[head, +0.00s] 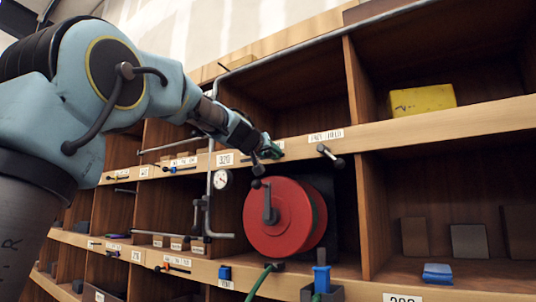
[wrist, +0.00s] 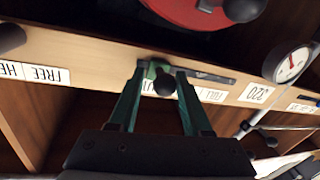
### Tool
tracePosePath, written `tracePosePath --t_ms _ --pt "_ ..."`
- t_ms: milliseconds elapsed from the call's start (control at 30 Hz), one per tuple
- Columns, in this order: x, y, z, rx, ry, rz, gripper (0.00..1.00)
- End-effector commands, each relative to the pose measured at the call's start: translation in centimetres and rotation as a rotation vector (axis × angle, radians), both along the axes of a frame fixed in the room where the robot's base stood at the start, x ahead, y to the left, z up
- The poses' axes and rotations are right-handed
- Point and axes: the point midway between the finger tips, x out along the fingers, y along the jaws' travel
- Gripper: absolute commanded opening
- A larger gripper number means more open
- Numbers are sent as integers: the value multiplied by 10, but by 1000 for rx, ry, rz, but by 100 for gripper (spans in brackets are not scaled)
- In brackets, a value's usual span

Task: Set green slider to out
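The green slider (wrist: 152,69) is on the wooden shelf edge, with a dark round knob (wrist: 165,85). A bit of green at the shelf edge by my gripper shows in the head view (head: 277,147). My gripper (wrist: 161,72) has its two green fingers apart, one on each side of the knob. The label beside the slider is partly hidden by a finger.
A red wheel (head: 283,218) with a crank sticks out below. A round gauge (head: 222,180) and grey pipe (head: 211,165) stand to its left. A dark-knobbed lever (head: 330,155) is at the FREE/HELD label. A yellow block (head: 422,100) sits in the upper right cubby.

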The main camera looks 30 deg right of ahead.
Motion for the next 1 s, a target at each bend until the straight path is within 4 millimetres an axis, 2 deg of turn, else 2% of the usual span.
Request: tracePosePath --t_ms 33,167,533,1000 --pt "-1 -1 0 0 0 -3 49" --pt "0 -1 0 0 0 -1 64" --pt "-4 7 0 -1 -2 3 64" --pt "-59 70 -2 0 -3 1 64"
